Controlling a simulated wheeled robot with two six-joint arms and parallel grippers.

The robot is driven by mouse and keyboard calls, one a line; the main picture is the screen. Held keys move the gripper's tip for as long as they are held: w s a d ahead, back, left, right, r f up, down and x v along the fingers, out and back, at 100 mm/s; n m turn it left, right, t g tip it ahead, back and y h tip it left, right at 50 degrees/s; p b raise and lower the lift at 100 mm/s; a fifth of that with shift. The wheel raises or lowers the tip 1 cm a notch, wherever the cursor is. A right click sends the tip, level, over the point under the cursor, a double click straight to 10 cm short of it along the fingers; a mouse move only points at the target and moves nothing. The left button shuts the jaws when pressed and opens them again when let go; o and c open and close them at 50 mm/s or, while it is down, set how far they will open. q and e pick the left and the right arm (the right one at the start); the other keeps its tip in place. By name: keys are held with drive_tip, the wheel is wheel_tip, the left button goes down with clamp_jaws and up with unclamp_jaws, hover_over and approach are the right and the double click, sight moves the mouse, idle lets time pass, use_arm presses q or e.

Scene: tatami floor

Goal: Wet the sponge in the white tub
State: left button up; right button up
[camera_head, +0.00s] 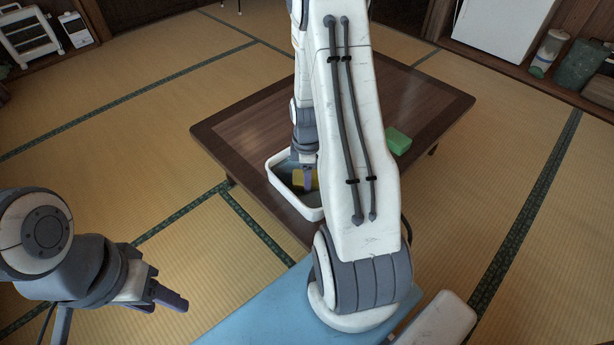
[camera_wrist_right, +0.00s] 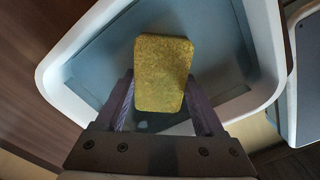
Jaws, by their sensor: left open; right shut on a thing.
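The white tub (camera_head: 308,214) stands on the near side of the low table, partly hidden by my right arm. It also shows in the right wrist view (camera_wrist_right: 60,98), with a grey-blue inside. My right gripper (camera_head: 307,180) points down into the tub, shut on the yellow sponge (camera_wrist_right: 163,72). In the head view only a small yellow patch of the sponge shows beside the fingers. I cannot tell whether the sponge touches water. My left gripper (camera_head: 170,299) is open and empty, over the floor at the lower left, away from the table.
The low wooden table (camera_head: 240,126) has a green block (camera_head: 397,141) on it, right of my right arm. Tatami floor (camera_head: 130,120) around the table is clear. A white heater (camera_head: 30,38) stands at the far left; a bottle (camera_head: 548,54) and bin (camera_head: 582,66) stand at the right.

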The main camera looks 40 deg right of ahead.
wheel_tip(320, 180, up, 7)
drive_tip(key=p, duration=0.7)
drive_tip(key=shift+p, duration=0.3)
